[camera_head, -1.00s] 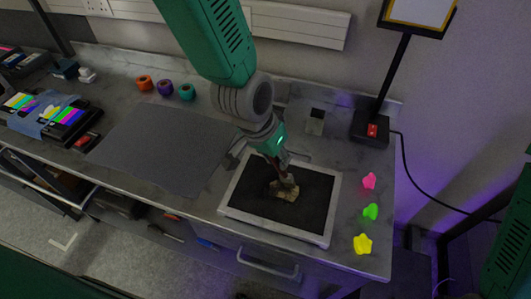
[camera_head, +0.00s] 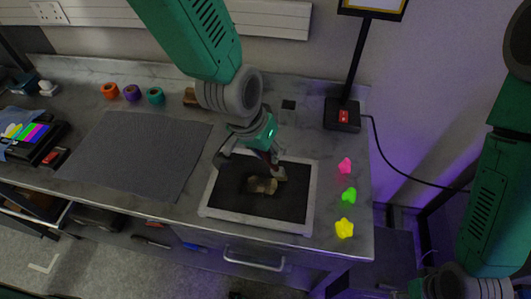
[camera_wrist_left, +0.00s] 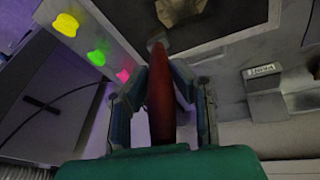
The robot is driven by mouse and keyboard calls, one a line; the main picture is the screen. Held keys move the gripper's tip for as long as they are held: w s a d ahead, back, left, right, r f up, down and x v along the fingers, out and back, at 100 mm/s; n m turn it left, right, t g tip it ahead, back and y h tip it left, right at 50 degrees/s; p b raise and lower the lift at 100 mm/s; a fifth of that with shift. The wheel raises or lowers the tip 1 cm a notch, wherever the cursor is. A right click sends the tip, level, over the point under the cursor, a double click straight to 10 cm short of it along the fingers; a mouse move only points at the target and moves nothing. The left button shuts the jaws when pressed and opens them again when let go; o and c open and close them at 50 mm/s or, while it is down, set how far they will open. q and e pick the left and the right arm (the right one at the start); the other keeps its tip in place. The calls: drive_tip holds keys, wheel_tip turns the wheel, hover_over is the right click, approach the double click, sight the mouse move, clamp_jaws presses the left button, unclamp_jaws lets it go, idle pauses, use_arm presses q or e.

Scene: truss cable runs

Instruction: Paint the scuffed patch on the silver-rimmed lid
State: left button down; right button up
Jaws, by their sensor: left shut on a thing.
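The silver-rimmed lid (camera_head: 255,224) lies flat on the counter, a dark panel inside a pale square frame. The scuffed patch (camera_head: 262,185) is a tan irregular area near its middle; it shows at the top of the left wrist view (camera_wrist_left: 182,9). My left gripper (camera_head: 267,150) is above the lid's far side, shut on a red-handled brush (camera_wrist_left: 160,95). The brush's pale tip is just beyond the patch's upper right in the head view; contact with the lid is unclear. My right gripper (camera_head: 425,285) is partly visible at the lower right, its fingers unclear.
Pink (camera_head: 345,166), green (camera_head: 349,195) and yellow (camera_head: 344,228) shapes sit right of the lid. A grey mat (camera_head: 145,150) lies left. A sign stand (camera_head: 342,114) and small block (camera_head: 288,111) are behind. Tape rolls (camera_head: 132,93) line the back.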

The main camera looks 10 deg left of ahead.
use_arm(q)
wheel_tip(320, 180, up, 3)
drive_tip(key=shift+a+f, duration=0.1)
drive_tip(key=shift+w+v, duration=0.2)
drive_tip(key=shift+v, duration=0.8)
drive_tip(key=shift+d+r, duration=0.25)
drive_tip(key=shift+r, duration=0.95)
drive_tip(key=shift+s+a+r, duration=0.1)
drive_tip(key=shift+a+r, duration=0.1)
drive_tip(key=shift+r, duration=0.15)
drive_tip(key=shift+d, duration=0.1)
